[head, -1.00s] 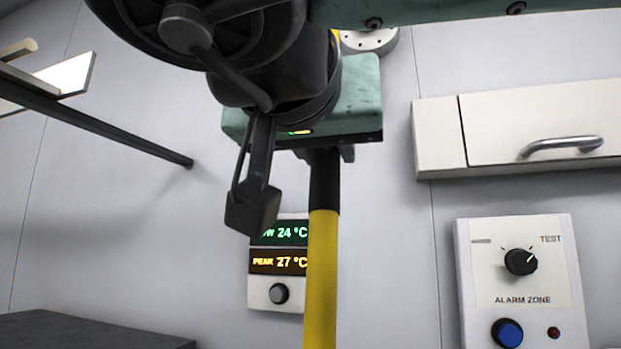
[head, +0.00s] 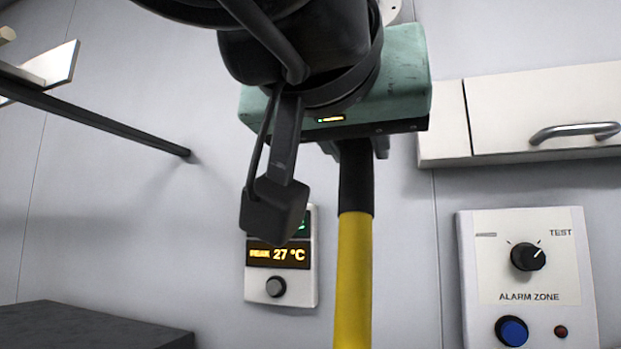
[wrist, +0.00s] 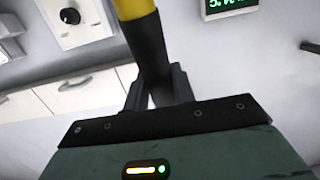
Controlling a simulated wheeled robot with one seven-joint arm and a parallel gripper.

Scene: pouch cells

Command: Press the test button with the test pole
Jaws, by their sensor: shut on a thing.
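My gripper (head: 360,150) is shut on the black grip of the test pole, whose yellow shaft (head: 354,280) runs down out of the head view. In the wrist view the black grip (wrist: 150,45) sits between the two fingers, and the yellow part leaves at the top. The pole's ends are out of sight. The alarm panel (head: 480,275) on the wall at right has a black TEST knob (head: 528,257), a blue button (head: 512,331) and a small red light or button (head: 560,332). The pole is left of this panel and apart from it in the picture.
A temperature display (head: 309,285) with a grey knob is on the wall, left of the pole. A white cabinet (head: 540,115) with a metal handle hangs above the alarm panel. A dark surface (head: 85,325) is at lower left. A white round fixture (head: 393,10) is cut off at top.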

